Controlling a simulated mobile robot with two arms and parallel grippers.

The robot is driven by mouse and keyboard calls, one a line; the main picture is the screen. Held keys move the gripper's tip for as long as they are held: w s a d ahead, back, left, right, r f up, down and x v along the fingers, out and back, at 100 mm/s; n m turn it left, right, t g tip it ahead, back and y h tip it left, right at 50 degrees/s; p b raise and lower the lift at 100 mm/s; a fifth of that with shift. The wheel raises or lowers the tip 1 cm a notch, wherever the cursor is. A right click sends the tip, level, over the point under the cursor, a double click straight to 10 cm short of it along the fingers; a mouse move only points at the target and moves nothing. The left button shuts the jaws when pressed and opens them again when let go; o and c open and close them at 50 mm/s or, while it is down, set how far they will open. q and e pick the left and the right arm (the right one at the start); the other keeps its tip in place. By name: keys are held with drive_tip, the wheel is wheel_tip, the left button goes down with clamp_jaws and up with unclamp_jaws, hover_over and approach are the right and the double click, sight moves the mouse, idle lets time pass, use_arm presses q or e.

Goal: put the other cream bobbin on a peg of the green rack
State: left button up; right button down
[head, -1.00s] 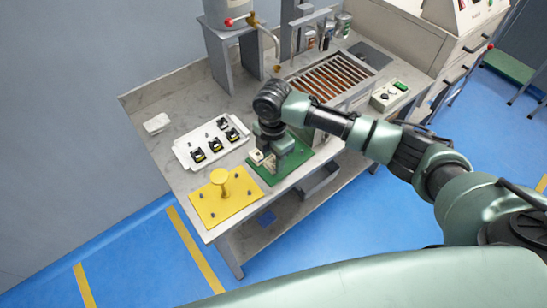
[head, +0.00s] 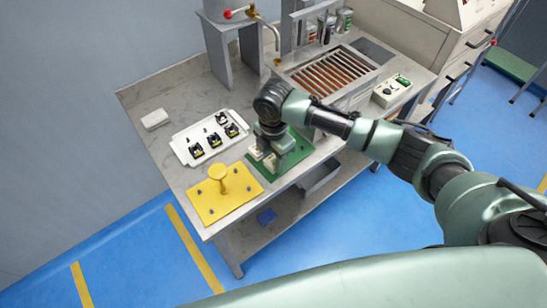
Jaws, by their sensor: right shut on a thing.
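The green rack (head: 294,161) lies flat near the front edge of the table. My right gripper (head: 269,153) points down over the left part of the rack, shut on a cream bobbin (head: 270,162). The held bobbin is low over the rack. The arm hides part of it, and I cannot tell whether it is on a peg. Another cream bobbin (head: 256,152) sits on the rack's left side, close beside the gripper. My left gripper is not in view.
A yellow board (head: 208,205) with a yellow post and several small pegs lies left of the rack. A white tray (head: 183,150) holds several black parts. A slatted frame (head: 326,75) stands behind my arm, and a control box (head: 388,92) is right.

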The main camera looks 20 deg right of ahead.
drive_tip(key=shift+f+b, duration=0.35)
drive_tip(key=shift+f, duration=0.55)
drive_tip(key=c, duration=0.8)
unclamp_jaws()
drive_tip(key=shift+o, duration=0.2)
drive_tip(key=shift+r, duration=3.95)
